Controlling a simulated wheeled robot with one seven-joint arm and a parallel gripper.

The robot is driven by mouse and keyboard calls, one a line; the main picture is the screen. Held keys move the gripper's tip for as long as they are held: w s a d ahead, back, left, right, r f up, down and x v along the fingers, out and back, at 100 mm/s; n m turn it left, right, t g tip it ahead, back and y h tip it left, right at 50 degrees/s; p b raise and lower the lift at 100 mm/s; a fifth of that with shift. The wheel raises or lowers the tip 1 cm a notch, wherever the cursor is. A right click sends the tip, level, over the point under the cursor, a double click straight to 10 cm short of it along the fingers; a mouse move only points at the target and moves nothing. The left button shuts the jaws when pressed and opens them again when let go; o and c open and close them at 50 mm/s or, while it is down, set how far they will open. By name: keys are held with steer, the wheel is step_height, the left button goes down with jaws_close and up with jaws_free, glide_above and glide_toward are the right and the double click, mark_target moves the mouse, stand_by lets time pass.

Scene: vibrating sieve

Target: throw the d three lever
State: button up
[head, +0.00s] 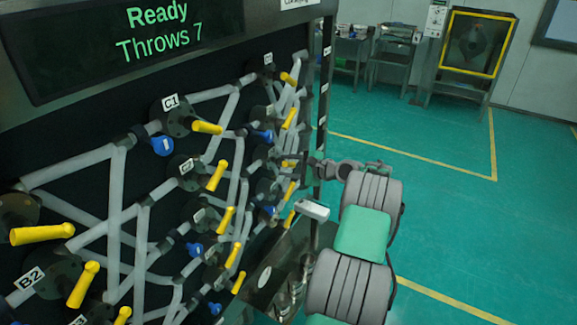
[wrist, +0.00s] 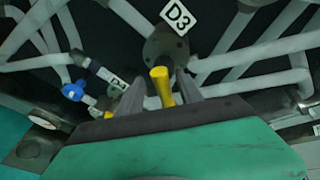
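The D3 lever (wrist: 162,88) is a yellow handle on a dark round hub (wrist: 165,48), with a white D3 tag (wrist: 179,16) above it in the wrist view. My gripper (wrist: 160,80) is open, one grey finger on each side of the yellow handle. Small gaps seem to show beside the handle, though contact is hard to judge. In the head view my gripper (head: 303,163) reaches the far right side of the lever panel, and the D3 tag cannot be read there.
The panel carries several other yellow levers, such as one by the C1 tag (head: 171,102), and grey pipes with blue valves (head: 162,146). A display (head: 160,35) reads "Ready Throws 7". Green floor (head: 470,235) to the right is clear; tables (head: 392,60) stand behind.

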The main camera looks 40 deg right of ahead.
steer(key=shift+s+d+r, duration=0.1)
steer(key=shift+d+r, duration=0.05)
steer(key=shift+r, duration=0.05)
stand_by(0.3)
steer(key=b+v, duration=0.2)
steer(key=v, duration=0.5)
steer(key=shift+s, duration=0.35)
